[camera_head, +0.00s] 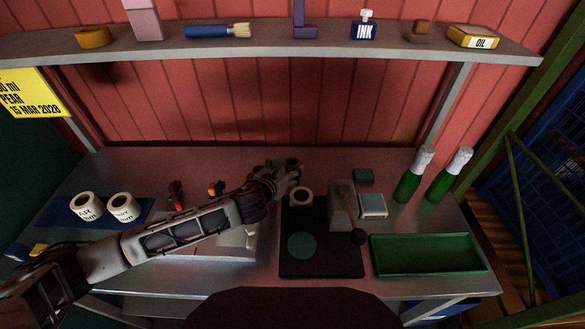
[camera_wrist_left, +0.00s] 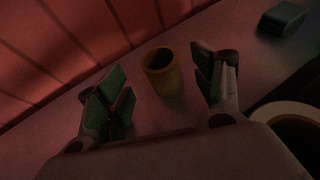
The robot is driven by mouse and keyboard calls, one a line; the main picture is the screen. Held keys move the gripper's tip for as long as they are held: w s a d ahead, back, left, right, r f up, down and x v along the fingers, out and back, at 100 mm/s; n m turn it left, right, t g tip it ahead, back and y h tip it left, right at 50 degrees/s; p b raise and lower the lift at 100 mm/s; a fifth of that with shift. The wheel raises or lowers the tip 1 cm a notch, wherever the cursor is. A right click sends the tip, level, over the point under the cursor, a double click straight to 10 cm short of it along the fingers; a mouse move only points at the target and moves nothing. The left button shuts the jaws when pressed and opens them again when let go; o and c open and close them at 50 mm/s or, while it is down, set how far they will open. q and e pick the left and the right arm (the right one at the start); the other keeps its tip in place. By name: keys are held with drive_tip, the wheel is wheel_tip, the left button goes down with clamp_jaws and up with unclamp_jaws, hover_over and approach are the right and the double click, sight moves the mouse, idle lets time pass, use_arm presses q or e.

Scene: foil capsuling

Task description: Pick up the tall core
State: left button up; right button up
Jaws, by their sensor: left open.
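A brown hollow core (camera_head: 292,162) stands upright on the bench beyond my left gripper (camera_head: 288,178). In the left wrist view the core (camera_wrist_left: 163,74) stands between and slightly beyond the two fingers of the open left gripper (camera_wrist_left: 163,88), with a gap on both sides. I cannot tell from these views how its height compares with other cores. My right gripper is not in view.
A pale ring-shaped roll (camera_head: 302,196) is close right of the gripper, by a black base (camera_head: 320,265) with a grey device (camera_head: 341,205). A green tray (camera_head: 428,254) and two green bottles (camera_head: 408,185) are right. Two white rolls (camera_head: 84,205) are left.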

sight(294, 161)
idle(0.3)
use_arm(q)
drive_tip(key=shift+x, duration=2.85)
drive_tip(key=c, duration=0.9)
